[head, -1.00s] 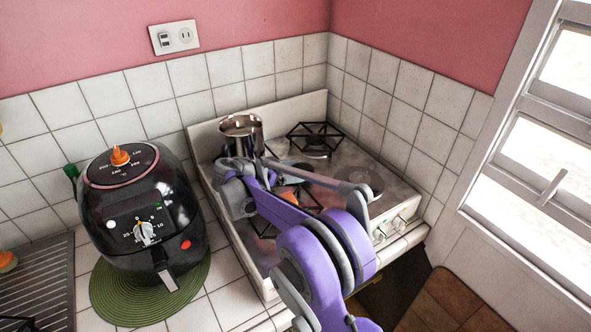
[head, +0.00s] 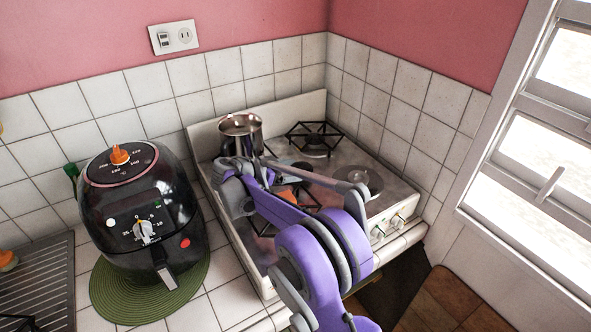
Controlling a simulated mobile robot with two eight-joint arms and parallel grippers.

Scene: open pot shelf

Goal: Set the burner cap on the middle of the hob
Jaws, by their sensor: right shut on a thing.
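The hob (head: 340,155) is a pale metal cooktop with a raised back, set in the tiled counter. My right arm reaches over its front left part from below. My right gripper (head: 236,190) is at the left side of the hob, below the pot in the picture. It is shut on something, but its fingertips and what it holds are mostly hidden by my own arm. I cannot make out the burner cap for certain. My left gripper is out of view.
A steel pot (head: 241,135) stands at the hob's back left. A black grate (head: 315,138) is at the back right, and a round burner (head: 360,181) at the right. A black air fryer (head: 140,205) on a green mat (head: 105,295) stands left of the hob.

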